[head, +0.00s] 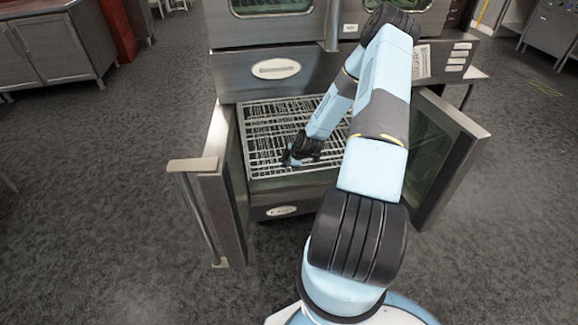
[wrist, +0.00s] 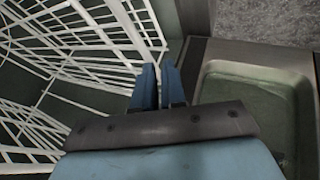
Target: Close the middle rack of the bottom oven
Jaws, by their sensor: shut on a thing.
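The bottom oven (head: 290,194) stands with both its doors swung open. Wire racks show in its opening, one above another; the rack (head: 262,135) sticks out toward the front, and its white wires show in the wrist view (wrist: 120,25). My gripper (head: 293,160) is at the front edge of this rack. In the wrist view the blue fingers (wrist: 160,72) are close together on the rack's front bar. The fingertips partly hide the bar. I cannot tell for certain from the overlapping wires which level this rack is on.
The left oven door (head: 225,195) with its handle and the right oven door (head: 445,150) stand out on either side of the opening. An upper oven (head: 235,75) sits above. A steel cabinet (head: 55,45) is at the back left. The grey floor is clear in front.

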